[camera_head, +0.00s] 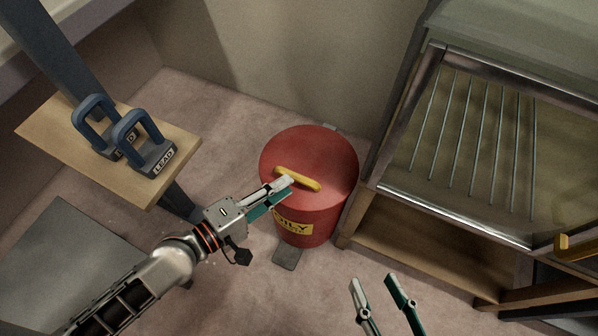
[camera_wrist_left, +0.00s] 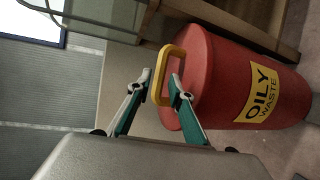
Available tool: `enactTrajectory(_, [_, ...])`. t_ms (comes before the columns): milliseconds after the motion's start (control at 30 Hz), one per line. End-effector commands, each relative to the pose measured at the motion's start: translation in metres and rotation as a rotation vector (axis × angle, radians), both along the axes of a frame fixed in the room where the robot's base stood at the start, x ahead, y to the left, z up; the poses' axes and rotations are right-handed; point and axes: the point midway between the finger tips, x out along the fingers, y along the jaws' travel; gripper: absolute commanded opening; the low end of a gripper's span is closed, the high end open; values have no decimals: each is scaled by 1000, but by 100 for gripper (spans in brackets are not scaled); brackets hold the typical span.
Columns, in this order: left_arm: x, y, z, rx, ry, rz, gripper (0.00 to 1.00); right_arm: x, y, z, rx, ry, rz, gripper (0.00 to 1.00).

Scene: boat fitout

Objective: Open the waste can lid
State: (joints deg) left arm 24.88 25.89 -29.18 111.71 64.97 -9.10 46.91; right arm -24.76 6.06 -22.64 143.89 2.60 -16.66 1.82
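The red waste can (camera_head: 305,213) stands on the floor with its round red lid (camera_head: 325,160) closed. A yellow handle (camera_head: 305,181) sits on top of the lid. My left gripper (camera_head: 284,185) is at the handle's near-left end. In the left wrist view the fingertips (camera_wrist_left: 161,82) are apart, with a bar of the yellow handle (camera_wrist_left: 178,50) between them. A gap shows between the fingers, and I cannot tell whether either touches the handle. The can's "OILY WASTE" label (camera_wrist_left: 260,92) faces that camera. My right gripper (camera_head: 378,282) is open and empty, low in the head view.
A wooden cabinet with a wire-rack top (camera_head: 470,140) stands close to the can's right. A wooden board (camera_head: 60,135) at left carries two blue lead weights (camera_head: 145,145). A grey pedal (camera_head: 287,257) sticks out at the can's foot. A wall is behind.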

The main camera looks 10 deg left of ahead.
Motion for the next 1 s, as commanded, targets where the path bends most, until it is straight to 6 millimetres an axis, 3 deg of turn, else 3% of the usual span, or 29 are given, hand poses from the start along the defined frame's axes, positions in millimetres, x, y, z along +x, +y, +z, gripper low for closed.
enactTrajectory(300, [33, -30, -9, -1, 1, 0, 21, -4, 7, -4, 54, 18, -16, 40])
enactTrajectory(733, [41, -36, -10, 2, -2, -1, 21, -4, 8, -3, 69, 20, -20, 40])
enactTrajectory(800, [41, -36, -10, 2, -2, -1, 2, -4, 8, -3, 69, 20, -20, 40])
enactTrajectory(1000, [41, -36, -10, 3, -1, -1, 0, -3, 9, -3, 69, 18, -20, 40])
